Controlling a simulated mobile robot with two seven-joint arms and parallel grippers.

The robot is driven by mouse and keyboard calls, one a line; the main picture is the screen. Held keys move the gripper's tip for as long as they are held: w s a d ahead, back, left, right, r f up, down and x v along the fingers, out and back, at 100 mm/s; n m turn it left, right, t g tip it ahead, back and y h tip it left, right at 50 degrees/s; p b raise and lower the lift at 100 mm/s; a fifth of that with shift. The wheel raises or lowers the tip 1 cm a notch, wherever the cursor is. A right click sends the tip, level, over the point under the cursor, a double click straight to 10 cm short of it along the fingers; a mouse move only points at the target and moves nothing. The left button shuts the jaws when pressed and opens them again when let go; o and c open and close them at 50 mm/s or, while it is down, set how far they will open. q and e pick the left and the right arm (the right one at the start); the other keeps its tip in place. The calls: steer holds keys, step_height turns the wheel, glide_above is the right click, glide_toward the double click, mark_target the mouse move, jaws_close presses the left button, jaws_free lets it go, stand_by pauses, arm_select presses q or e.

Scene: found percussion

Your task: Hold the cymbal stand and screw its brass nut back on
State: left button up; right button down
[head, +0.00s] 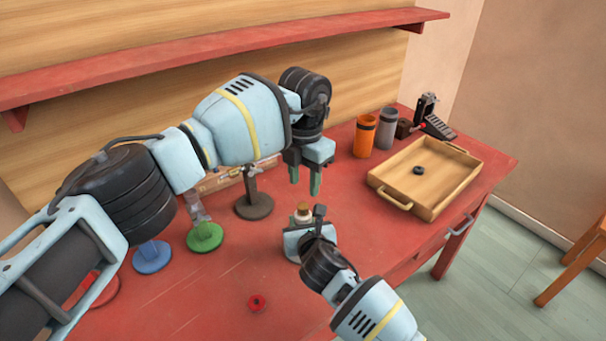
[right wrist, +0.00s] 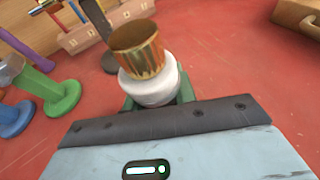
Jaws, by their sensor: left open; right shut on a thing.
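A gold-coloured brass nut (head: 304,208) sits on top of a white rounded piece (right wrist: 152,88), which looks like the top of the cymbal stand. The nut also shows in the right wrist view (right wrist: 138,48), where it looks slightly tilted. My right gripper (head: 303,228) is shut around the piece just below the nut. The gripper hides the lower part of the stand. My left gripper (head: 304,183) is open and empty, with its green fingers pointing down. In the head view it appears above the nut, apart from it.
A wooden tray (head: 386,187) holding a small dark ring (head: 418,170) stands at the right. Orange (head: 365,137) and grey (head: 387,128) cups stand behind it. Dark (head: 254,207), green (head: 205,239) and blue (head: 152,257) based stands are at left. A red piece (head: 257,303) lies in front.

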mark_target(303, 206)
arm_select(q)
steer(key=n, duration=0.5)
steer(key=shift+r, duration=0.15)
arm_select(e)
steer(key=shift+f, duration=0.1)
arm_select(q)
steer(key=n, duration=0.6)
steer(key=shift+a+r, duration=0.1)
steer(key=shift+r, duration=0.15)
steer(key=shift+f, duration=4.05)
steer(key=shift+c, duration=0.3)
